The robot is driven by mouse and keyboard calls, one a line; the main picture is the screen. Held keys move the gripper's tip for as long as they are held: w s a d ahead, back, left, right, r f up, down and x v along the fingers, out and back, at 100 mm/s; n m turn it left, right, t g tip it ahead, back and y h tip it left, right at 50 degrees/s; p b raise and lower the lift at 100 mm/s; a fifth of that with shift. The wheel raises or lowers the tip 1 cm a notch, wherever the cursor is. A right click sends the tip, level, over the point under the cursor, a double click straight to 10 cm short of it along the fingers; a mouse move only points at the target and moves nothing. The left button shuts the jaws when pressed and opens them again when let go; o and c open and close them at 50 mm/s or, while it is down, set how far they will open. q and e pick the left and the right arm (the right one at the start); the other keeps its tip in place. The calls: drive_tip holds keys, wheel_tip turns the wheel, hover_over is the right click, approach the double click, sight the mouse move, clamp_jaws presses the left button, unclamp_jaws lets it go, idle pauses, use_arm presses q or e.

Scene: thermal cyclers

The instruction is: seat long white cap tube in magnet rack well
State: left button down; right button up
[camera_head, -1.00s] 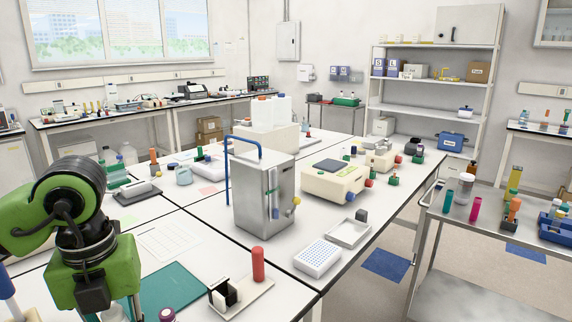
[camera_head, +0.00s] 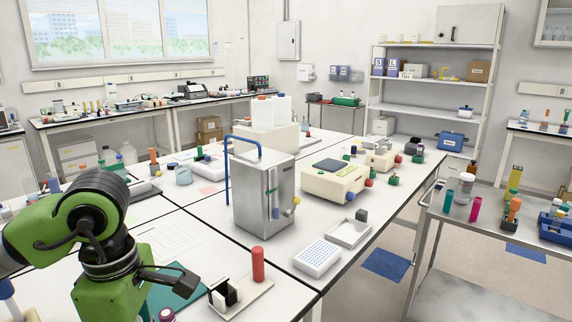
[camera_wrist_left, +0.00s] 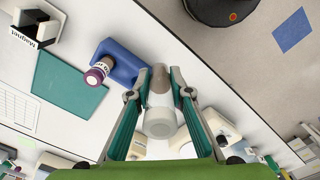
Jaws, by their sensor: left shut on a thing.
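My left gripper (camera_wrist_left: 160,94) is shut on a tube with a long white cap (camera_wrist_left: 161,122). In the left wrist view the cap faces the camera, and the far end of the tube is hard to make out. The magnet rack (camera_wrist_left: 22,40) is at the upper left of that view, apart from the gripper. In the head view the magnet rack (camera_head: 224,295) stands low centre, to the right of my left wrist. The left fingers are out of sight there. My right gripper is not in view.
A blue rack (camera_wrist_left: 122,62) with a purple-capped tube (camera_wrist_left: 97,74) is close beside the left finger. A teal mat (camera_wrist_left: 68,85) lies nearby. A red cylinder (camera_head: 258,264) stands just behind the magnet rack. A white well plate (camera_head: 317,258) lies farther right.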

use_arm(q)
drive_tip(key=m, duration=0.4)
drive_tip(key=shift+d+f, duration=0.15)
drive_tip(key=shift+d, duration=0.1)
drive_tip(key=m, duration=0.5)
drive_tip(key=shift+s+d+f+m, duration=0.15)
drive_tip(key=shift+d+f+m, duration=0.05)
drive_tip(key=shift+d+m, duration=0.15)
drive_tip(key=shift+w+d+f+m, duration=0.25)
drive_tip(key=shift+f+m, duration=0.5)
drive_tip(key=shift+m, duration=0.75)
drive_tip(key=shift+w+d+f+m, duration=0.1)
drive_tip(key=shift+w+f+m, duration=0.25)
drive_tip(key=shift+f+m, duration=0.8)
drive_tip(key=shift+w+d+f+m, duration=0.2)
drive_tip(key=shift+w+f+m, duration=0.15)
drive_tip(key=shift+m, duration=1.45)
